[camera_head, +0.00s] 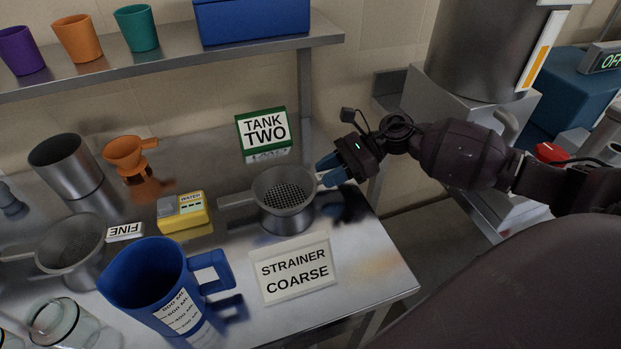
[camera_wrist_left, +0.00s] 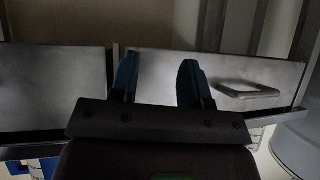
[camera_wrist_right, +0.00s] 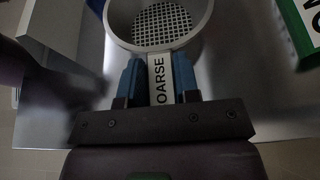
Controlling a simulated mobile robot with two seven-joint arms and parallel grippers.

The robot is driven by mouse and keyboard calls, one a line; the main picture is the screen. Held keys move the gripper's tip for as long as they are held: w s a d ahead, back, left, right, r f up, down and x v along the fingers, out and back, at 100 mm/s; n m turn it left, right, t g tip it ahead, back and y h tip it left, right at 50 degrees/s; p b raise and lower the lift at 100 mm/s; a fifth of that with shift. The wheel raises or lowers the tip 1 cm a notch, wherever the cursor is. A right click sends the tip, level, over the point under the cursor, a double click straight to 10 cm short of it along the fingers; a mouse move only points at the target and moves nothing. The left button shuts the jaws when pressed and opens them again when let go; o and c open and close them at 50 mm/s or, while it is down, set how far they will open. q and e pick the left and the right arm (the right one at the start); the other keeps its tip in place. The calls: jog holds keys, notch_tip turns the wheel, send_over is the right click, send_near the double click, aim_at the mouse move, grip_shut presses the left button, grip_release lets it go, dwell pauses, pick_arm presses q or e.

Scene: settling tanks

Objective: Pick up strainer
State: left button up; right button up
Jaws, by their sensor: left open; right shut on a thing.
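The coarse strainer (camera_head: 283,199) is a grey round bowl with a mesh bottom, upright at the right end of the steel table. A flat tab sticks out on its left. My right gripper (camera_head: 328,173) is at its right side, shut on its handle. The right wrist view shows the white label reading "OARSE" (camera_wrist_right: 158,82) between the blue fingers, and the mesh (camera_wrist_right: 164,25) beyond. I cannot tell whether the strainer touches the table. My left gripper (camera_wrist_left: 158,72) is open and empty, before steel panels, and is not in the head view.
A STRAINER COARSE sign (camera_head: 295,269) and a blue jug (camera_head: 150,285) stand in front. A yellow device (camera_head: 183,214), the fine strainer (camera_head: 70,243) and an orange funnel (camera_head: 125,150) are left. A TANK TWO sign (camera_head: 263,131) stands behind. The table's right edge is close.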

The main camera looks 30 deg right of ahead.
notch_tip(320, 180, up, 20)
jog(key=p, duration=0.2)
